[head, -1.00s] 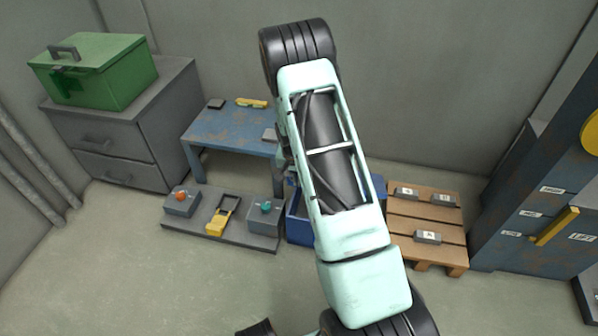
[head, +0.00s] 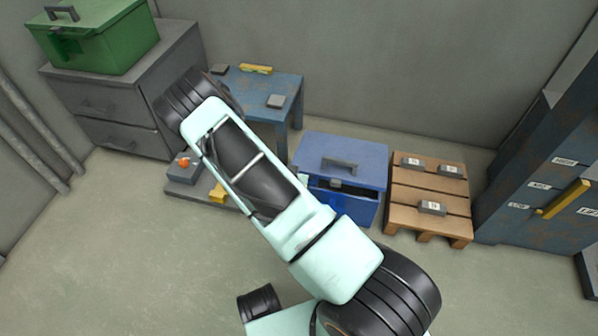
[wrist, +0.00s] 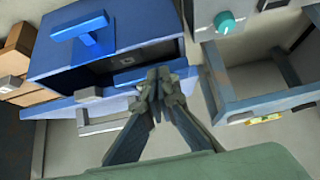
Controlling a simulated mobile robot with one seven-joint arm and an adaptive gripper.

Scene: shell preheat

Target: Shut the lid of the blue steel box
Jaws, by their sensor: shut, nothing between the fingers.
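The blue steel box (head: 372,203) stands on the floor beside the pallet in the head view. Its lid (head: 358,150), with a grey handle on top, is partly open: a dark gap shows along the front. In the wrist view the box (wrist: 150,32) fills the upper left, with a blue T-shaped part on it and a dark opening. My gripper (wrist: 158,78) is shut and empty, its tips overlapping the box's edge near that opening; I cannot tell whether they touch. In the head view my arm hides the gripper.
A wooden pallet (head: 400,208) with small grey blocks is right of the box. A blue table (head: 290,88) and a grey board (head: 176,190) with an orange-knobbed box (head: 182,172) are left. A green box (head: 115,45) sits on grey drawers (head: 110,105). The front floor is clear.

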